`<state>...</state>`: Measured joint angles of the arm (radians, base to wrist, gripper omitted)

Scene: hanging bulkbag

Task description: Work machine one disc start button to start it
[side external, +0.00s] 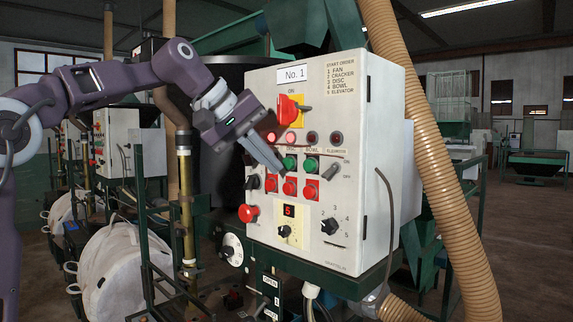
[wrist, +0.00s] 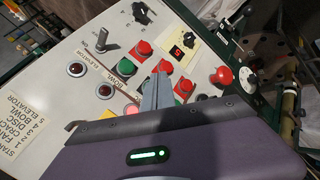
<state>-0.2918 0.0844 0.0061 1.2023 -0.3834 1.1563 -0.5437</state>
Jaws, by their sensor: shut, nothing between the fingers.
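The white panel marked No. 1 (side external: 352,110) faces my arm in the side view. Its green disc button (side external: 290,162) sits under the DISC label, between other green buttons and above a red one (side external: 290,187). My gripper (side external: 280,167) is shut and empty, its tips at the disc button's left edge. I cannot tell whether they touch it. In the wrist view my gripper (wrist: 160,76) covers most of the disc button. The disc lamp (side external: 290,137) looks bright, as does the lamp to its left. The bowl lamp (side external: 312,137) looks dark.
The green bowl button (side external: 311,164) is close on the right. A red-yellow main switch (side external: 291,110), a red mushroom knob (side external: 249,213) and a lever switch (side external: 335,171) stick out from the panel. A ribbed hose (side external: 425,140) runs down the panel's right side.

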